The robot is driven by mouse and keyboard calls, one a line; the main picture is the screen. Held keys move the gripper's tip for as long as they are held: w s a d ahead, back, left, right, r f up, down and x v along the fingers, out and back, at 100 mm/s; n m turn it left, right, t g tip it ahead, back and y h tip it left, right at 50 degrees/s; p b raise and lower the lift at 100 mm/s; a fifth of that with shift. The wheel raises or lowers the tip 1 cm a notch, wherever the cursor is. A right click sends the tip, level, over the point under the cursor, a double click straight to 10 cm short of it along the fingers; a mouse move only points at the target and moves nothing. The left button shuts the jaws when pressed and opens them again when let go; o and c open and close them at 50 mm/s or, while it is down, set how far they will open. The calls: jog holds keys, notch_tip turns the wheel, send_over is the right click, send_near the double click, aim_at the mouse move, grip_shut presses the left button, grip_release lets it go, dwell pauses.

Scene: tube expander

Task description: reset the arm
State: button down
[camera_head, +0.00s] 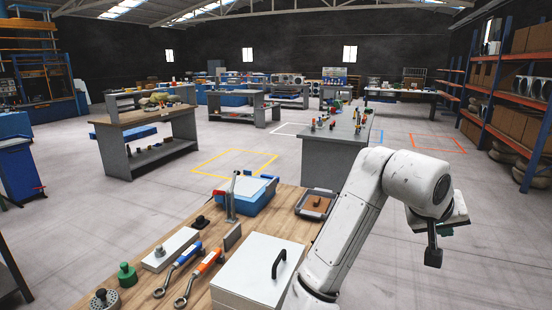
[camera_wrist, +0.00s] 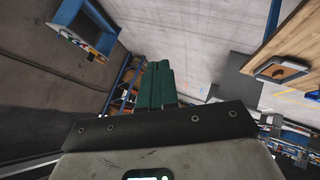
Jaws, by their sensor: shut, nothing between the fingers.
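My arm rises from the lower middle of the head view, bends at a white elbow and ends at the right. My gripper (camera_head: 433,257) hangs there, pointing down, to the right of the wooden workbench (camera_head: 305,198) and over the floor. In the wrist view my gripper (camera_wrist: 158,72) shows as two dark green fingers pressed together, shut with nothing between them. The fingers touch no object.
Orange shelves (camera_head: 510,90) stand at the far right. The floor right of the bench is clear.

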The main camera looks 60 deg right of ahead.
jog(key=w+f+n+t+h, duration=0.2)
jog(key=w+f+n+t, duration=0.3)
jog(key=w, duration=0.7)
jog(key=w+a+f+n+t+y+b, duration=0.1)
jog(key=w+a+f+n, duration=0.15)
jog(key=w+f, duration=0.2)
jog(key=w+a+f+n+t, duration=0.1)
jog(key=w+a+f+n, duration=0.1)
jog(key=w+a+f, duration=0.3)
jog(key=a+f+n+y, duration=0.4)
jog(key=a+f, duration=0.6)
jog(key=f, duration=0.3)
jog(key=s+a+f+n+g+y+b, duration=0.1)
jog(key=s+a+f+y, duration=0.3)
jog(key=a+f, duration=0.6)
jog(key=s+a, duration=0.2)
jog(key=a, duration=0.2)
jog(key=shift+s+f+n+y, duration=0.15)
jog(key=shift+n+y, duration=0.2)
jog(key=shift+y, duration=0.05)
